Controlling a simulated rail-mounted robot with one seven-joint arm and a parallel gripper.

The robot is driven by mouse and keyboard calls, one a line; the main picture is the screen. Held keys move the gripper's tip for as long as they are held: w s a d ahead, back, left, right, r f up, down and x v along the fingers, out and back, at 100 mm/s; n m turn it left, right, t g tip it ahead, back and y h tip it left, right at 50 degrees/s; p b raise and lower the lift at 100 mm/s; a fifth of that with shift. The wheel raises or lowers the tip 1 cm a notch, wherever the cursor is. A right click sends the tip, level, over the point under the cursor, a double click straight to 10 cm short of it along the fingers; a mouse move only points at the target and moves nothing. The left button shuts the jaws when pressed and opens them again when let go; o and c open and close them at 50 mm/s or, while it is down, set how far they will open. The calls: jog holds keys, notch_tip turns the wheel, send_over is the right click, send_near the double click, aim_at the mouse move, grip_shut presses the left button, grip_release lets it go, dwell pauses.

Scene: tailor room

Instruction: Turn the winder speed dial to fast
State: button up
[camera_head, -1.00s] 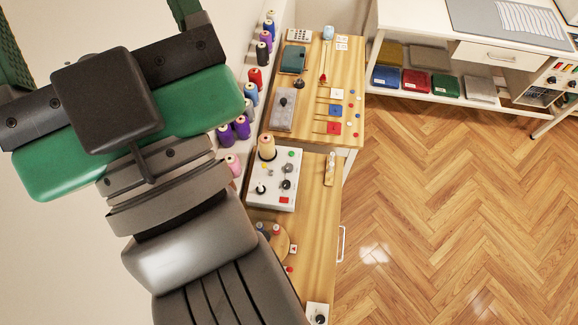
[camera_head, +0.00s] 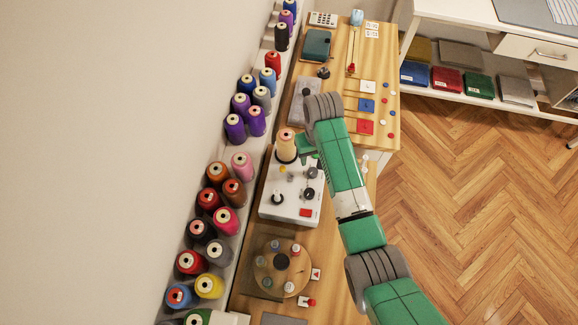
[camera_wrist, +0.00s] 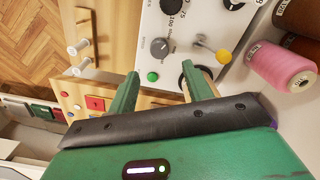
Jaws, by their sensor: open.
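The winder is a white box (camera_head: 290,188) on the wooden bench, with a cream thread cone (camera_head: 286,143) at its back. Its panel (camera_wrist: 203,18) fills the upper middle of the wrist view. A grey dial (camera_wrist: 161,48) sits there near a black knob (camera_wrist: 171,6) with a scale reading "100". In the head view my gripper (camera_head: 305,148) is beside the cone.
Thread spools (camera_head: 235,125) line the wall shelf left of the bench. A round wooden turntable (camera_head: 283,262) stands in front of the winder. Open floor (camera_head: 480,190) is at right.

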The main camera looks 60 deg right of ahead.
aim_at(313, 172)
jog(key=shift+s+f, duration=0.1)
jog(key=shift+s, duration=0.05)
jog(key=shift+a+f, duration=0.15)
jog(key=shift+f, duration=0.05)
notch_tip(313, 172, down, 7)
jog(key=shift+f+b, duration=0.15)
jog(key=shift+b, duration=0.5)
jog(key=c, duration=1)
